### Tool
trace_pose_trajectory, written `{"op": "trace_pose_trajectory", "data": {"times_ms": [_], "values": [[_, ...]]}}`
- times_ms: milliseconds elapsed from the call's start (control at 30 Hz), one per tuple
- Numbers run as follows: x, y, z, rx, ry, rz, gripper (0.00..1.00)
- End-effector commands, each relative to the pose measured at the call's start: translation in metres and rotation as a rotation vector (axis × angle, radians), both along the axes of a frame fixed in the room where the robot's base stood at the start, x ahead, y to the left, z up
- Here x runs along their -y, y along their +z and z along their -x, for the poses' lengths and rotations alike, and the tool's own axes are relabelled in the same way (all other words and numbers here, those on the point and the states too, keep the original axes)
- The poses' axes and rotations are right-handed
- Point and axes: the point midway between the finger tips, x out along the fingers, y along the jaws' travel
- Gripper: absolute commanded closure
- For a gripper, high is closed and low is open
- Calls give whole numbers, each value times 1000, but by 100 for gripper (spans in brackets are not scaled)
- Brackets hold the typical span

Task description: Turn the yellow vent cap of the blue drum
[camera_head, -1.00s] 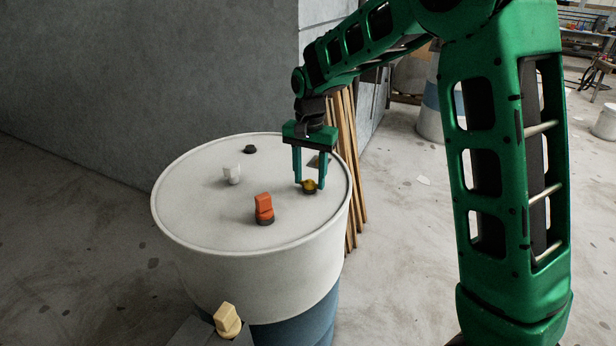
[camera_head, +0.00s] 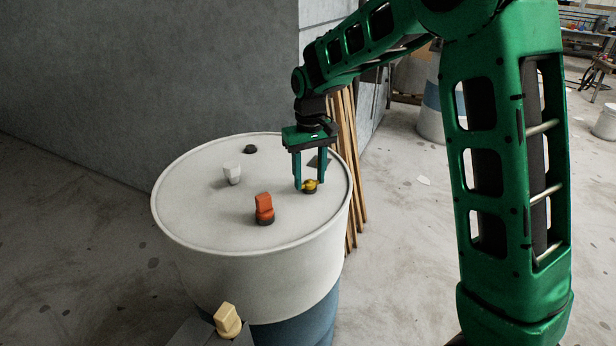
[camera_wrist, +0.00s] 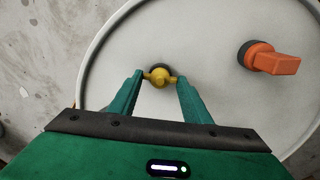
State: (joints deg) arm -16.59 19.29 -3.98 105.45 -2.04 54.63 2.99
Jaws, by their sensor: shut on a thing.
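The drum (camera_head: 190,222) stands upright, with a white top and upper wall and a blue lower part (camera_head: 305,328). The yellow vent cap (camera_head: 310,186) sits on the right side of its lid, on a dark base. My gripper (camera_head: 309,187) reaches down from above and is shut on the cap. In the wrist view the two green fingertips (camera_wrist: 160,78) touch the cap's side wings, one on each side. The round middle of the cap (camera_wrist: 160,75) shows between them.
An orange-red handle (camera_head: 264,208) on a dark base, a white plug (camera_head: 232,174) and a small black cap (camera_head: 250,149) stand on the same lid. A cream block (camera_head: 227,320) is in front of the drum. Wooden slats (camera_head: 352,150) lean behind right. A grey wall (camera_head: 130,80) is behind.

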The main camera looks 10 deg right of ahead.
Motion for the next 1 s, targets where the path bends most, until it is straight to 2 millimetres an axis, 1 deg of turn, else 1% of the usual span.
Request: {"op": "trace_pose_trajectory", "data": {"times_ms": [300,600,800,1000], "values": [[0,2,-2,7,298,-1,79],[1,2,-2,8,535,0,79],[1,2,-3,8,642,0,79],[2,2,-3,8,699,1,79]]}}
